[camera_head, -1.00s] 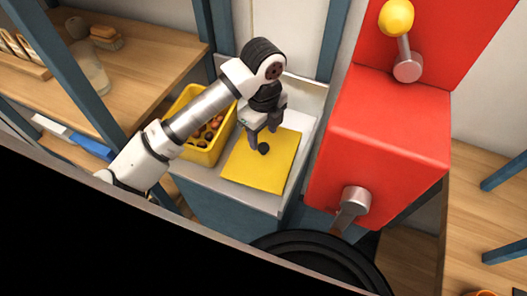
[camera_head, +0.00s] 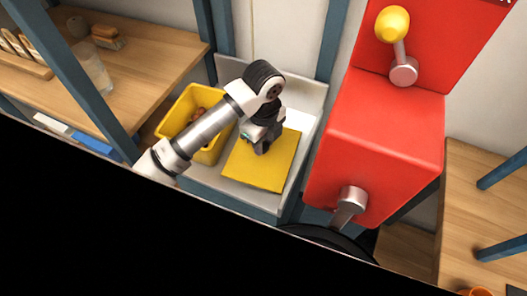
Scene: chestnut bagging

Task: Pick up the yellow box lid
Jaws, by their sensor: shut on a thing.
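The yellow box lid (camera_head: 262,172) is a flat yellow square with a dark knob near its middle in the earlier view. It lies on, or very close above, the grey-white counter; I cannot tell which. My gripper (camera_head: 262,148) is over the lid's upper middle, pointing down, and is shut on the lid's knob, which the fingers now hide. The yellow box (camera_head: 184,107) stands open just left of the lid, with brown chestnuts (camera_head: 199,115) inside, partly hidden by my arm.
A red machine (camera_head: 375,145) with a yellow-knobbed lever (camera_head: 393,25) stands close on the right. Blue posts (camera_head: 332,40) rise behind the counter (camera_head: 308,110). A wooden shelf (camera_head: 150,50) with a glass jar (camera_head: 97,72) is at left. A black round rim shows at the bottom.

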